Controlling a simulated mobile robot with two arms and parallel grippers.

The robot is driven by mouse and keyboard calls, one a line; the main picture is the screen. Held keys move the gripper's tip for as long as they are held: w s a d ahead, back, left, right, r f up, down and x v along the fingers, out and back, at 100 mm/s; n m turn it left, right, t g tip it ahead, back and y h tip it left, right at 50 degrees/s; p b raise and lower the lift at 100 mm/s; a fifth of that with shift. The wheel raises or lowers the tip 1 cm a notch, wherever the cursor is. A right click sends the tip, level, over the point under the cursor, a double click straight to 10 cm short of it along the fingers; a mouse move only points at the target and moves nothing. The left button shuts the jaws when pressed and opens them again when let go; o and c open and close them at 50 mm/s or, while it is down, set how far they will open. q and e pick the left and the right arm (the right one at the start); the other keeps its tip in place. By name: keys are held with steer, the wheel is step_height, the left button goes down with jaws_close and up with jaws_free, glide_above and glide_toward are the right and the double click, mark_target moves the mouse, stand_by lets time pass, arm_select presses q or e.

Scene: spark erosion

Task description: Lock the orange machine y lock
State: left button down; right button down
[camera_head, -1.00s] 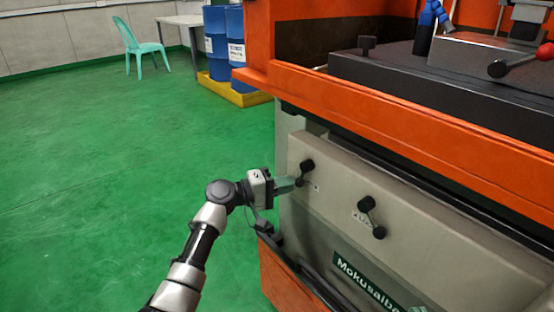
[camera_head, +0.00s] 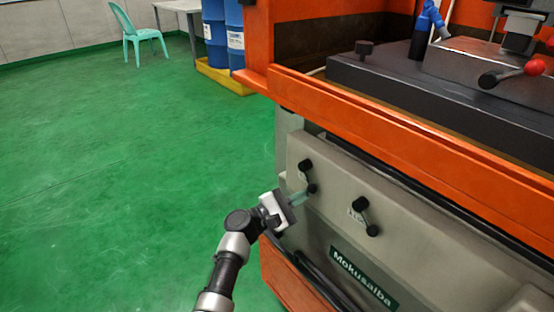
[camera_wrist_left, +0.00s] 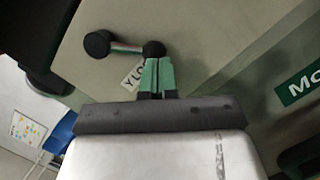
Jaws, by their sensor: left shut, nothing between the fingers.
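The Y lock lever (camera_head: 308,177) is a short metal bar with a black knob at each end, on the grey front of the orange machine (camera_head: 400,117). Its lower knob is down and to the right of its upper knob. My left gripper (camera_head: 302,197) has green fingers, shut and empty, at the lower knob. In the left wrist view the fingertips (camera_wrist_left: 157,62) meet or nearly meet the right knob of the lever (camera_wrist_left: 128,47); exact contact is unclear. The label reading "Y LO" (camera_wrist_left: 133,76) is partly hidden by the fingers. My right gripper is not seen.
A second similar lever (camera_head: 366,216) sits to the right on the same panel. A green Mokusalba sign (camera_head: 362,278) is below it. The orange ledge overhangs above the levers. Green floor (camera_head: 130,190) at left is open, with blue drums (camera_head: 215,38) and a chair (camera_head: 138,36) far back.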

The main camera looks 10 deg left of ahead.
arm_select(q)
steer(key=shift+s+d+r, duration=0.2)
steer(key=shift+d+r, duration=0.1)
steer(key=shift+d, duration=0.05)
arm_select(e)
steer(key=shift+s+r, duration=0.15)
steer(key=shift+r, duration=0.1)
arm_select(q)
steer(key=shift+s+d, duration=0.1)
steer(key=shift+d, duration=0.05)
